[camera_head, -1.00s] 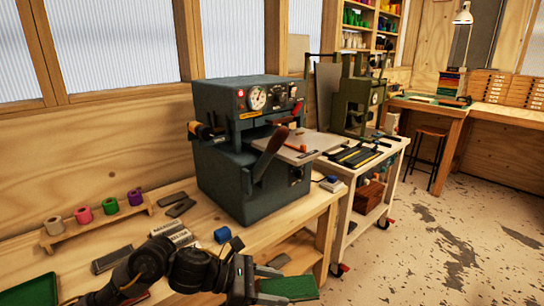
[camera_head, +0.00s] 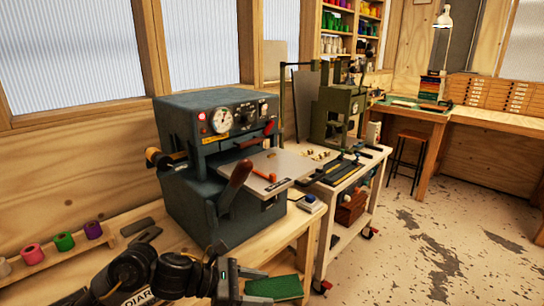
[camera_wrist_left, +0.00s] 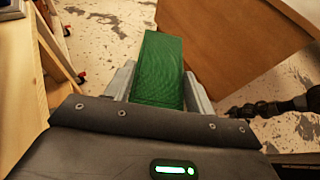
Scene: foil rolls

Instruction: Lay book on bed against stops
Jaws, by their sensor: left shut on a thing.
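My left gripper (camera_head: 258,284) is shut on a green book (camera_head: 280,288) at the bottom of the head view. In the left wrist view the book (camera_wrist_left: 160,65) stands out between the two grey fingers of the left gripper (camera_wrist_left: 160,88). The bed is a flat grey plate (camera_head: 228,172) sticking out of the front of the dark press (camera_head: 190,200). Small orange-red pieces (camera_head: 264,175), possibly the stops, sit on the bed. The book is apart from the bed, lower and nearer to me. A dark jointed part, probably my right arm, shows at the right of the wrist view; its jaws are unclear.
The press lever with a brown handle (camera_head: 236,184) rises beside the near side of the bed. A white cart (camera_head: 345,220) with tools stands right of the bench. Coloured foil rolls (camera_head: 64,241) sit on a rack at the left.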

